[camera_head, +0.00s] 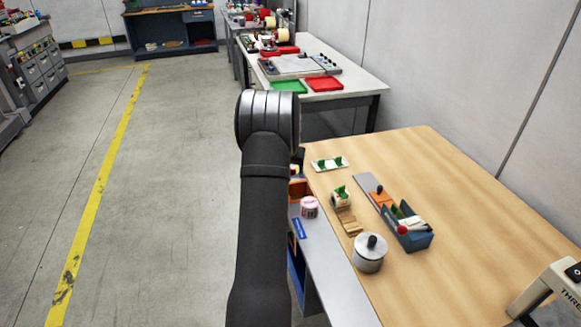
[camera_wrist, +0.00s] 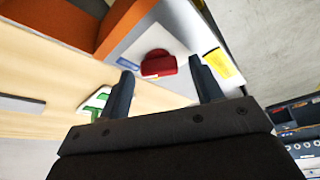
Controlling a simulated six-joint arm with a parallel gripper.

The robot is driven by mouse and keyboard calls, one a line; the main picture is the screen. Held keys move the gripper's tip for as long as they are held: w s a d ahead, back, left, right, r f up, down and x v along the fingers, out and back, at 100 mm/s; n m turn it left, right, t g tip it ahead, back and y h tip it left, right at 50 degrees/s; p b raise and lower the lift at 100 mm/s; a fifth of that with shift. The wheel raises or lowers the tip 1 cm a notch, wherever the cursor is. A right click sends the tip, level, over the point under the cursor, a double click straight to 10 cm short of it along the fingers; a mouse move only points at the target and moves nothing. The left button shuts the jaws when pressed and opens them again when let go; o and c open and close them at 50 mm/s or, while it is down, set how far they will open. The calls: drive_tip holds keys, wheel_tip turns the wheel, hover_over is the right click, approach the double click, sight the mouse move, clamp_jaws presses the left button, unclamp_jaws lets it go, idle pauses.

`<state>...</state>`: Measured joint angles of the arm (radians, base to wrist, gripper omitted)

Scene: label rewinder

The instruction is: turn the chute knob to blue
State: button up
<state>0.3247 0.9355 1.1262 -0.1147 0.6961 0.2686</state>
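The red knob (camera_wrist: 158,64) sits on a light grey panel (camera_wrist: 172,38) in the wrist view. A blue label (camera_wrist: 128,63) lies to its left and a yellow label (camera_wrist: 222,64) to its right. I cannot tell which label the knob points to. My gripper (camera_wrist: 163,86) is open and empty, with the knob showing in the gap beyond its fingertips, apparently untouched. The right finger is close to the yellow label in the picture. In the head view my own arm hides the gripper and the knob.
An orange part (camera_wrist: 122,24) stands beside the panel. The wooden table (camera_head: 470,230) holds a blue tray (camera_head: 412,238), a lidded metal pot (camera_head: 368,253), a small jar (camera_head: 309,207) and a green-and-white piece (camera_head: 329,164).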

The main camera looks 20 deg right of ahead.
drive_tip(key=c, duration=0.9)
drive_tip(key=shift+m, duration=0.6)
drive_tip(key=shift+h, duration=0.3)
drive_tip(key=o, duration=1)
drive_tip(key=v, duration=1.7)
drive_tip(key=shift+w+r, duration=0.2)
drive_tip(key=shift+r, duration=0.1)
